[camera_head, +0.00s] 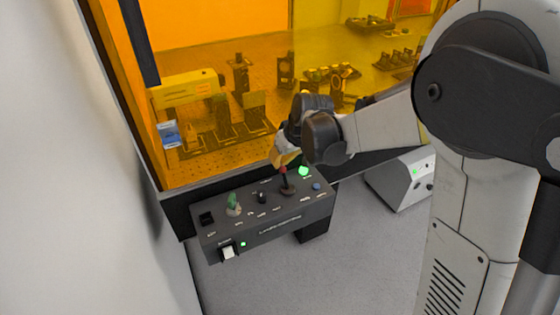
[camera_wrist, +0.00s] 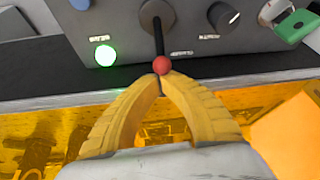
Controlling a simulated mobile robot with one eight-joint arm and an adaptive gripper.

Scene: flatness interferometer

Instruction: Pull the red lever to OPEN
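The red lever is a thin black stick with a red ball knob (camera_head: 283,170) on a dark control box. It stands nearly upright from a round base. In the wrist view the red knob (camera_wrist: 162,65) sits right at my fingertips, with its stick running up to the base. My gripper (camera_head: 281,160) has yellow fingers and reaches down over the box from behind the lever. In the wrist view my gripper (camera_wrist: 160,80) has its fingertips drawn together just below the knob. I cannot tell whether they touch it. The labels around the lever are too blurred to read.
The control box (camera_head: 265,232) also carries a lit green button (camera_head: 303,171), a black knob (camera_head: 261,197), a green key-like switch (camera_head: 233,203), a blue button (camera_head: 316,186) and a white rocker switch (camera_head: 228,252). An orange transparent enclosure (camera_head: 215,45) stands behind it.

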